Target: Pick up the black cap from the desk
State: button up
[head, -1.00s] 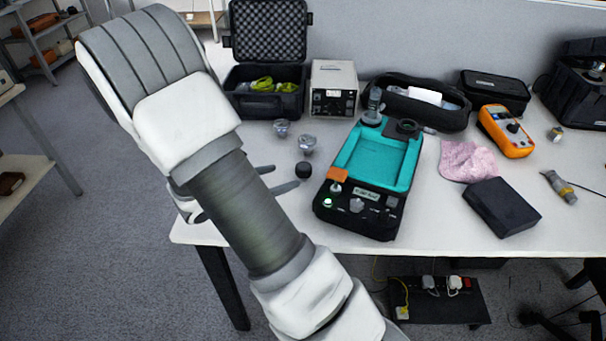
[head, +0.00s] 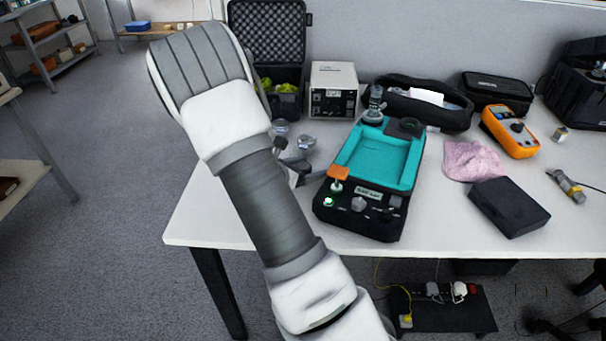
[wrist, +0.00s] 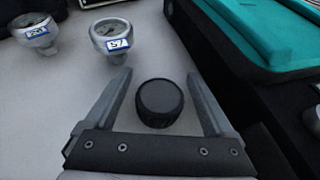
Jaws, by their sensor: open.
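The black cap (wrist: 160,101) is a short, round, ribbed piece on the white desk (head: 200,222). In the wrist view it lies between the two spread fingers of my gripper (wrist: 158,88), with a gap on both sides. My gripper is open and holds nothing. In the head view my arm hides most of the gripper (head: 292,165), and I cannot make out the cap clearly there.
The black and teal device (head: 362,216) stands close to the right of my gripper. Two silver sensors with labels, one labelled 57 (wrist: 111,36) and another (wrist: 36,31), stand beyond the cap. A black case (head: 267,45) and a white instrument box (head: 333,90) are farther back.

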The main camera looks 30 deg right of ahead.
jog(key=shift+r, duration=0.1)
grip_shut()
dwell(0.3)
jog(key=shift+r, duration=0.1)
